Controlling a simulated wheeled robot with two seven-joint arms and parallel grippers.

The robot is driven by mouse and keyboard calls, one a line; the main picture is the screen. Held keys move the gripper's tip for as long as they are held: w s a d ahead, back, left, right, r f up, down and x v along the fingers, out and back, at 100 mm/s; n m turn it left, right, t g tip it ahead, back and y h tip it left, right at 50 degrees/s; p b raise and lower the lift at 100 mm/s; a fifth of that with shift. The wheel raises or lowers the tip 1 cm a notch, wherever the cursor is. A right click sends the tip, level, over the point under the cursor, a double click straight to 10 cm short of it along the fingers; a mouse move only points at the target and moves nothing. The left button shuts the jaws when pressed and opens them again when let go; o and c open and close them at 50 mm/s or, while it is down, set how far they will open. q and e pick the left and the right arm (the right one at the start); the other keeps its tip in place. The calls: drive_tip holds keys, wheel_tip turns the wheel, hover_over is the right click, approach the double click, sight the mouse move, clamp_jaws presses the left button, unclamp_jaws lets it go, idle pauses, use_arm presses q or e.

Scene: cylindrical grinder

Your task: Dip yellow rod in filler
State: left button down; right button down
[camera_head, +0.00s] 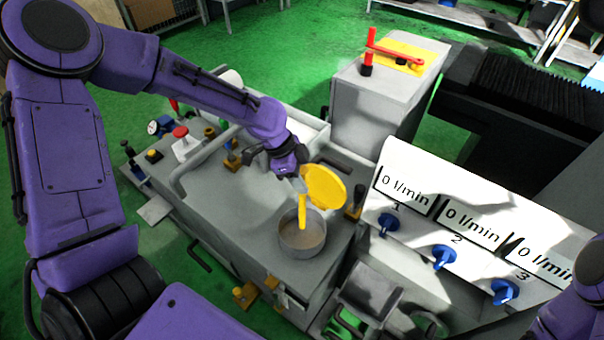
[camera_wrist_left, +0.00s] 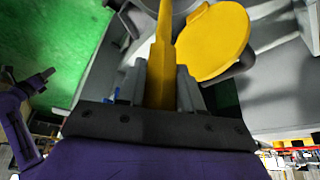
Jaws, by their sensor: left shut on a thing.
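The yellow rod (camera_head: 302,212) is held in my left gripper (camera_head: 298,184) and points down over the round grey filler pot (camera_head: 303,240). In the head view the rod's lower end is at the pot's mouth; I cannot tell whether it touches the brownish contents. A round yellow lid (camera_head: 323,186) stands open behind the pot. In the left wrist view the rod (camera_wrist_left: 161,70) sits between the two grey fingers of the left gripper (camera_wrist_left: 161,85), with the yellow lid (camera_wrist_left: 214,42) to its right. My right gripper is out of view.
The grey machine top (camera_head: 225,200) carries a curved pipe, a red knob (camera_head: 180,132) and a gauge to the left. A panel (camera_head: 440,215) with blue valves (camera_head: 444,257) stands to the right. A grey box (camera_head: 385,95) with red and yellow parts stands behind.

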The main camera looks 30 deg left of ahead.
sight(304, 170)
use_arm(q)
drive_tip(key=shift+s+f, duration=0.25)
drive_tip(key=shift+f, duration=0.25)
drive_tip(key=shift+f+b, duration=0.4)
drive_tip(key=f, duration=0.1)
drive_tip(key=f+b, duration=0.1)
drive_tip(key=shift+w+f, duration=0.35)
drive_tip(key=shift+f, duration=0.05)
drive_tip(key=shift+s+f+b, duration=0.1)
drive_tip(key=shift+f+b, duration=0.55)
drive_tip(key=shift+f, duration=0.15)
wheel_tip(304, 170, up, 6)
drive_tip(key=p, duration=0.6)
drive_tip(key=shift+r, duration=2.55)
